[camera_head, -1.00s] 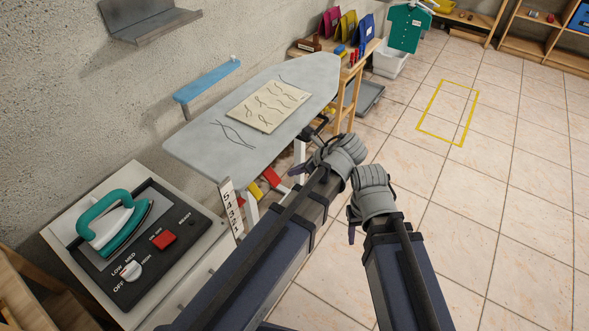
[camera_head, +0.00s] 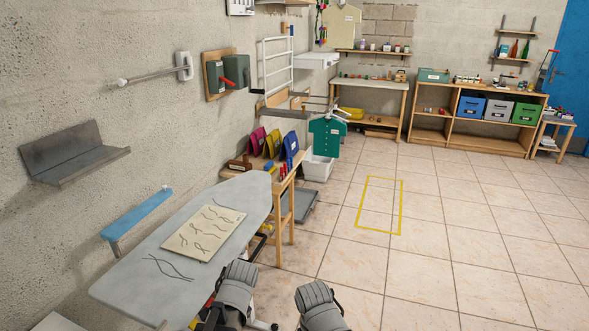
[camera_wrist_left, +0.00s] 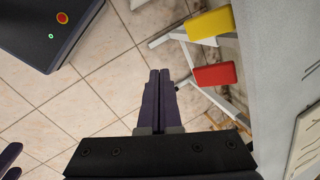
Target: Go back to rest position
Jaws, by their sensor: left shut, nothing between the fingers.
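My left gripper (camera_wrist_left: 158,98) shows in the wrist view with its two dark fingers together and nothing between them. It hangs over the tiled floor, beside the ironing board's white legs. In the head view my left wrist is at the bottom centre, at the board's right edge, and my right wrist is to its right over bare floor. The fingers of both are hidden or out of the picture there. Dark finger-like pieces at the lower left of the wrist view may be my right gripper; its opening is unclear.
The ironing board (camera_head: 221,247) carries a sheet with dark lines (camera_head: 205,234). Red (camera_wrist_left: 215,75) and yellow (camera_wrist_left: 209,24) blocks are near its legs. A small wooden table (camera_head: 284,188) stands behind. Open floor with a yellow outline (camera_head: 401,205) lies to the right.

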